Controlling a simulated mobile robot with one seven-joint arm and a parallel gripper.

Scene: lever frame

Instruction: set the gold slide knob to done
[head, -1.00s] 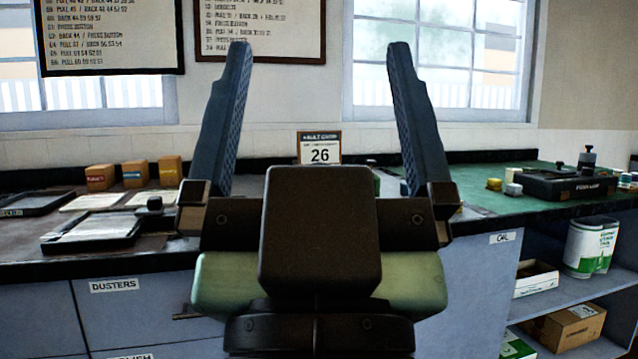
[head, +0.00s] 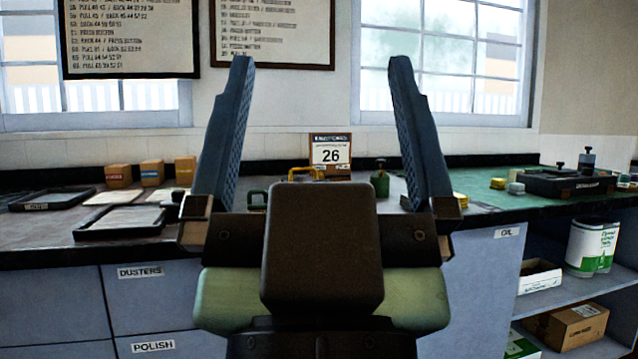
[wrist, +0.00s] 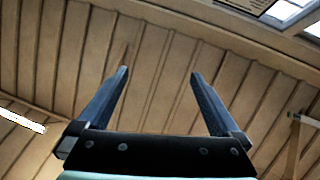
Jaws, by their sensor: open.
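My gripper (head: 318,62) stands upright in front of the bench in the head view, its two blue fingers wide apart and nothing between them. In the wrist view my gripper (wrist: 158,75) is also open and empty, against a wooden ceiling. A yellow-gold loop handle (head: 305,171) shows on the bench just above my gripper's dark body. I cannot tell whether it is the gold slide knob. A green handle (head: 258,196) is left of it and a green knob (head: 380,182) is right of it. The area below them is hidden by my gripper, and no "done" mark is readable.
A card reading 26 (head: 331,155) stands at the bench's back. Black trays (head: 120,222) and small boxes (head: 152,172) are at left. A black device (head: 562,184) sits on the green mat (head: 490,203) at right. Shelves below hold cans (head: 592,247) and boxes.

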